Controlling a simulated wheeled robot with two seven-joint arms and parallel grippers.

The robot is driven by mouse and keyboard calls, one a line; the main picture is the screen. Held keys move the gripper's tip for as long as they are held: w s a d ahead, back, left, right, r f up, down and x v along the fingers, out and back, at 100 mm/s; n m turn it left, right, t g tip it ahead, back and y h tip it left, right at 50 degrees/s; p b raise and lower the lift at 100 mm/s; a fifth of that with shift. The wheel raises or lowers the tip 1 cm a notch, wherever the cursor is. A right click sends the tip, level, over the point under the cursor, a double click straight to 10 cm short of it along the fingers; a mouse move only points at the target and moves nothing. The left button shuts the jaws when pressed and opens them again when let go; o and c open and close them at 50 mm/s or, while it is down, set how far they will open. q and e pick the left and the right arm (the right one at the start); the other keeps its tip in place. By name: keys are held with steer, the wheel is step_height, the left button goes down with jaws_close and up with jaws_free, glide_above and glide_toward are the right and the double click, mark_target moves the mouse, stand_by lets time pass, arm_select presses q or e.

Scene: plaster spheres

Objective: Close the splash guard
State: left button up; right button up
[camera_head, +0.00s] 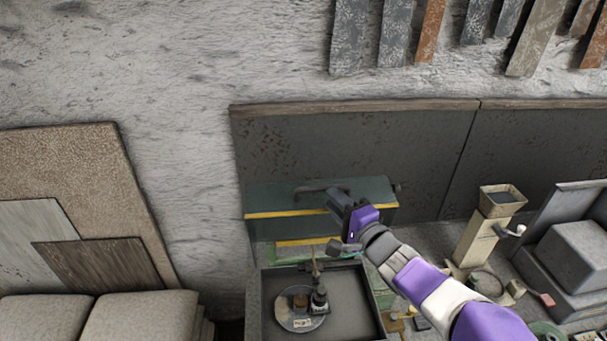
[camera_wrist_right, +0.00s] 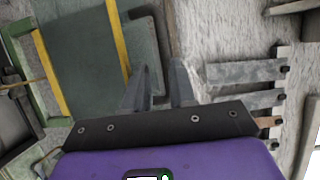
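The splash guard (camera_head: 285,200) is a dark green panel with yellow stripes, standing raised behind a dark basin (camera_head: 264,309). A dark bar handle (camera_head: 308,189) runs along its upper part. My right gripper (camera_head: 335,199) is at the panel's upper middle, close to the handle. In the right wrist view, the green guard (camera_wrist_right: 85,60) fills the left side, and the handle (camera_wrist_right: 162,35) reaches down between the two fingers of the right gripper (camera_wrist_right: 159,72). The fingers are apart, with the handle in the gap; a firm grip does not show. My left gripper is out of view.
A round plate (camera_head: 284,318) with small containers sits in the basin. A beige hand-cranked device (camera_head: 475,243) and grey blocks (camera_head: 580,252) stand to the right. Stone slabs (camera_head: 80,170) lean on the wall at left.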

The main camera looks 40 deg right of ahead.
mark_target(325, 188)
steer(key=w, duration=0.2)
steer(key=w+d, duration=0.1)
steer(key=w, duration=0.1)
steer(key=shift+w+r, duration=0.1)
steer(key=shift+w, duration=0.35)
steer(key=shift+r, duration=0.15)
steer(key=shift+w, duration=0.1)
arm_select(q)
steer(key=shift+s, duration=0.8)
arm_select(e)
jaws_close()
